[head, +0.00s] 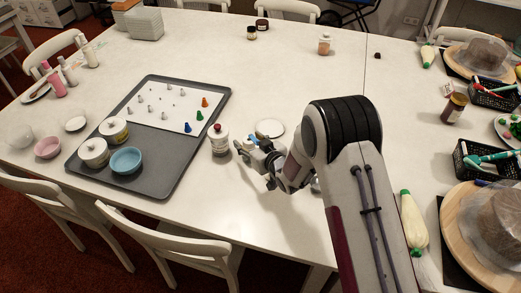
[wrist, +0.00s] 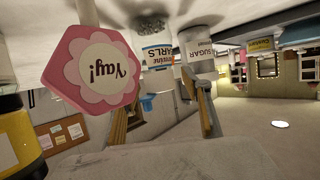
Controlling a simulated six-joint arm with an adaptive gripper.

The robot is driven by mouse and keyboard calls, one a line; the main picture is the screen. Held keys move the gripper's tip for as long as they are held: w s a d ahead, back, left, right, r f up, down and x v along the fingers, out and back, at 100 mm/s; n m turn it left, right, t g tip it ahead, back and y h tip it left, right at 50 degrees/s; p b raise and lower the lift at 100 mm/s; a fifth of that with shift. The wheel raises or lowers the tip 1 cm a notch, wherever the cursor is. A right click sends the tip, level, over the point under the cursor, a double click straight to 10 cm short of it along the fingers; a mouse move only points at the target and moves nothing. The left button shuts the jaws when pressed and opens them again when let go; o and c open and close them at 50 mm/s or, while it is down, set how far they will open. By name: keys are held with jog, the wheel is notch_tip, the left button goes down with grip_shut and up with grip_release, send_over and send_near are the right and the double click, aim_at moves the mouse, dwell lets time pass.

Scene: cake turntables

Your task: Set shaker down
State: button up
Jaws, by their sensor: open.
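My gripper (head: 257,158) is low over the near middle of the white table, and its jaws are open. In the wrist view its two fingers (wrist: 165,92) stand apart. Ahead of them is a shaker with a blue and white label ending in "PEARLS" (wrist: 156,52), beside a pale container labelled "SUGAR" (wrist: 200,48). Whether either stands between the fingers I cannot tell. A small blue and white item (head: 247,143) shows at the fingers, partly hidden.
A grey tray (head: 190,165) with small coloured tips and bowls lies to the left. A white plate (head: 270,128) lies just behind my gripper. A pink "Yay!" sign (wrist: 95,70) and a yellow jar (wrist: 15,135) show in the wrist view. The table's back middle is mostly clear.

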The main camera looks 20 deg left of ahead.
jog(key=v, duration=1.1)
jog(key=shift+s+d, duration=0.2)
jog(key=shift+s, duration=0.05)
jog(key=shift+r, duration=0.1)
jog(key=shift+d+r, duration=0.1)
dwell(0.7)
jog(key=s+d+r+m+h, duration=0.2)
jog(key=d+r+h, duration=0.2)
jog(key=d+r, duration=0.6)
jog(key=s+d+r+m+h, duration=0.1)
jog(key=d+r+m+h, duration=0.2)
jog(key=d+r, duration=0.75)
jog(key=s+d+r+m+g+h, duration=0.1)
jog(key=s+d, duration=0.3)
jog(key=s, duration=0.5)
jog(key=s+d+m+g+h, duration=0.1)
jog(key=s+d+m, duration=0.1)
jog(key=s+d, duration=0.3)
jog(key=s+d+r+m+g, duration=0.1)
jog(key=s+d, duration=0.3)
jog(key=s, duration=0.9)
jog(key=shift+s+d+r+g+h, duration=0.15)
jog(key=shift+s+r+g+h, duration=0.15)
jog(key=shift+s+g+h, duration=0.1)
